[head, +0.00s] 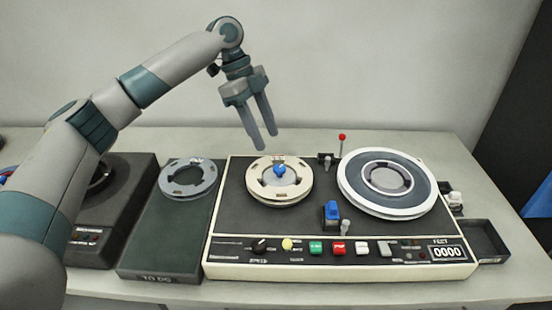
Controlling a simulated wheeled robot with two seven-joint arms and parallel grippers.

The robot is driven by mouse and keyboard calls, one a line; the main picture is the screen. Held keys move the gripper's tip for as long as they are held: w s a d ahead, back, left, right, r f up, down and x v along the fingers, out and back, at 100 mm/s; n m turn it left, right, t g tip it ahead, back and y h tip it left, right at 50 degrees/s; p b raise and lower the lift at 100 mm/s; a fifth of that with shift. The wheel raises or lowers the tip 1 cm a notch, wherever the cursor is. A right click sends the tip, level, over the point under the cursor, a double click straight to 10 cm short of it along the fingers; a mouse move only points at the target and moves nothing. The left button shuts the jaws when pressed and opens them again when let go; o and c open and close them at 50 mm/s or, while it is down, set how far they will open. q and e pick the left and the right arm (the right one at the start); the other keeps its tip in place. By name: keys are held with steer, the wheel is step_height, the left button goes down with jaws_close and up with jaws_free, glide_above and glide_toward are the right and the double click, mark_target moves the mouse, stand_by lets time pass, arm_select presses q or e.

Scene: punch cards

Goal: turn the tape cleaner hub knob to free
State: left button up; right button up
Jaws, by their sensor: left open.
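The tape cleaner (300,225) is a black-topped, cream-edged machine on the table. Its left hub carries a cream reel (261,189) with a blue knob (280,170) at the centre. Small markings sit behind the knob, too small to read. On the right is a larger white-rimmed reel (427,205) with a dark ring. My left gripper (259,141) is open and empty, pointing down above and behind the blue knob, apart from it. My right gripper is not in view.
A dark tray marked "TO DO" (160,262) holds a grey reel (188,181) at left. A black device (122,205) stands beyond it. A red-tipped lever (342,138), blue block (331,212) and front buttons (338,248) stand on the cleaner. An open black tray (484,238) is at right.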

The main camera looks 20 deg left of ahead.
mark_target(279, 167)
arm_select(q)
steer(key=p+x, duration=0.1)
steer(key=x, duration=0.6)
steer(key=shift+d+f, duration=0.15)
steer(key=shift+f, duration=0.2)
steer(key=shift+d+f, duration=0.15)
steer(key=shift+f, duration=0.25)
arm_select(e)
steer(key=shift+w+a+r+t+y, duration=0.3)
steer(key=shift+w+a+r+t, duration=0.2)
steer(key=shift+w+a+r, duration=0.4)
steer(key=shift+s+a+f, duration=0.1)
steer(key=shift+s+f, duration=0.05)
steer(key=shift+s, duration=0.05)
